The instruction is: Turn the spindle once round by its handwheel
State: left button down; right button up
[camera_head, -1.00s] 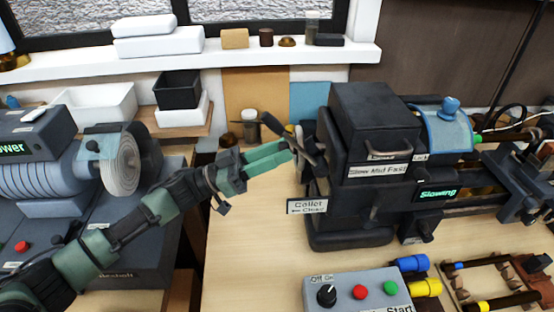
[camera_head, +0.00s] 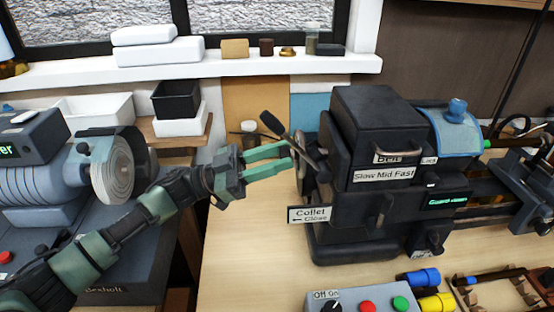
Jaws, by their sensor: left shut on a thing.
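The dark lathe-like machine (camera_head: 378,130) stands on the bench at the right. The exact contact is small and hard to see. A "Collet Close" sign (camera_head: 310,214) is just below the handwheel. My right gripper is out of view.
A grinder with a pale wheel (camera_head: 118,170) stands at the left, close to my left arm. A control box (camera_head: 350,303) with a knob and buttons is at the front. Blue and yellow parts (camera_head: 423,278) lie at the right. The wooden bench (camera_head: 245,250) is clear left of the machine.

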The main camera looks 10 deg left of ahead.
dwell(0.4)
pick_arm(q)
jog(key=c, duration=1.1)
grip_release()
jog(key=shift+o, duration=0.2)
